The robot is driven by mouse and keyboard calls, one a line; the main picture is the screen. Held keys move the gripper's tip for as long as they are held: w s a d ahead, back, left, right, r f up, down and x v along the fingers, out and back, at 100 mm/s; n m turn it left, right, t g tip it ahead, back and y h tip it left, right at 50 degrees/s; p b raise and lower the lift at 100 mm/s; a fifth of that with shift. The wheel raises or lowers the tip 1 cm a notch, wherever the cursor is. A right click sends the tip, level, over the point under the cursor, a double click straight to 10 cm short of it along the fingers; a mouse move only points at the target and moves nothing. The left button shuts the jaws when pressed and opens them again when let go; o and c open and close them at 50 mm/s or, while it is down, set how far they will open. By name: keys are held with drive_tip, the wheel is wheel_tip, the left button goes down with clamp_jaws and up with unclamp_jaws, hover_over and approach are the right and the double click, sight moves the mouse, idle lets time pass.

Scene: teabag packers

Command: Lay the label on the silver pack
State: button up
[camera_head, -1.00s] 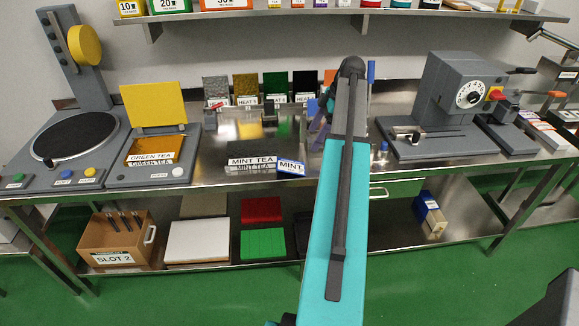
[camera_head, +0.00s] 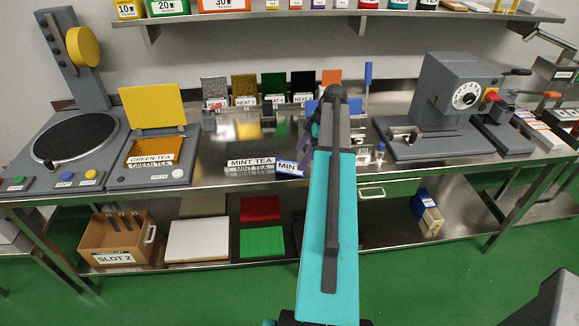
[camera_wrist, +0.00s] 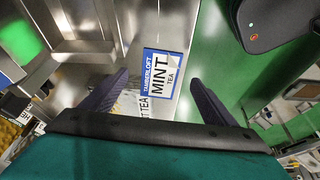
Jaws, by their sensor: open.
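The blue-and-white MINT label (camera_head: 288,168) lies at the front edge of the steel bench, right beside a pack marked MINT TEA (camera_head: 249,169), which looks silver-grey. In the wrist view the label (camera_wrist: 158,74) shows between my fingertips, apart from both. My gripper (camera_wrist: 158,78) is open and empty, pointing down at the label.
A press with a yellow lid (camera_head: 152,107) and a GREEN TEA tray stands left of the packs. A grey dial machine (camera_head: 455,95) stands at right. Colored sheets in holders (camera_head: 273,88) line the back. A blue-handled tool (camera_head: 368,85) stands behind my arm.

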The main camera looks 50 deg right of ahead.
sight(294, 168)
idle(0.4)
drive_tip(key=shift+p+x, duration=1.1)
drive_tip(key=shift+x, duration=0.25)
drive_tip(key=shift+p+x, duration=0.4)
drive_tip(key=shift+x, duration=0.85)
drive_tip(key=shift+s+a, duration=0.1)
drive_tip(key=c, duration=1.2)
drive_tip(key=shift+r, duration=0.15)
